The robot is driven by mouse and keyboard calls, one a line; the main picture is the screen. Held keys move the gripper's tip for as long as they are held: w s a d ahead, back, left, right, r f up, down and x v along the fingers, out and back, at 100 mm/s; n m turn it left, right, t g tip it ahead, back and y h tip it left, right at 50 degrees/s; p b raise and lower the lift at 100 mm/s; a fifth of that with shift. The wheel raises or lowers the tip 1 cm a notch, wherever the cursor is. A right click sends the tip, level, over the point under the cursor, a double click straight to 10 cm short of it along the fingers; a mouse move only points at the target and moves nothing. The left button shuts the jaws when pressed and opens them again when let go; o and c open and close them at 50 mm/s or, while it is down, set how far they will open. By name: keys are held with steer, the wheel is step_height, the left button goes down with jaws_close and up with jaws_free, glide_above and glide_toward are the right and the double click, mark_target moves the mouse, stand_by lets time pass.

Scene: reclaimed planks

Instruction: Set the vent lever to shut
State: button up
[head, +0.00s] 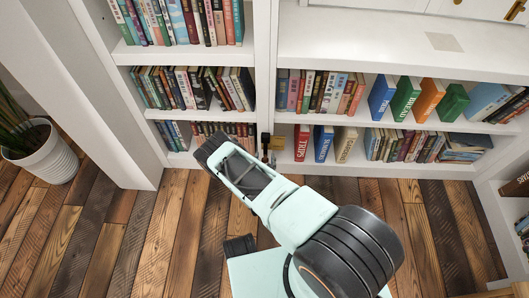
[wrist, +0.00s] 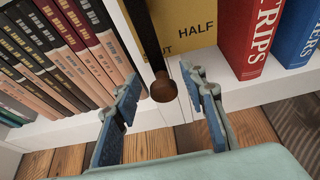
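The vent lever is a dark bar with a round brown knob (wrist: 163,90), hanging down in the wrist view. Behind it is a yellow plate (wrist: 180,20) reading "HALF" and, further left, "UT"; the bar covers the start of that second word. My gripper (wrist: 163,80) is open, one blue-padded finger on each side of the knob. The knob shows between the fingertips, with gaps on both sides; I cannot tell its exact depth between them. In the head view the plate (head: 277,143) is small, by the shelf's upright post, and its lettering is unreadable.
Books (wrist: 60,50) stand left of the plate, and a red book (wrist: 252,40) and a blue book (wrist: 292,40) stand right. White shelving (head: 263,60) rises above the plank floor (head: 170,235). A potted plant (head: 45,155) is far left.

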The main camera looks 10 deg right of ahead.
step_height(320, 180, up, 9)
stand_by(0.4)
stand_by(0.4)
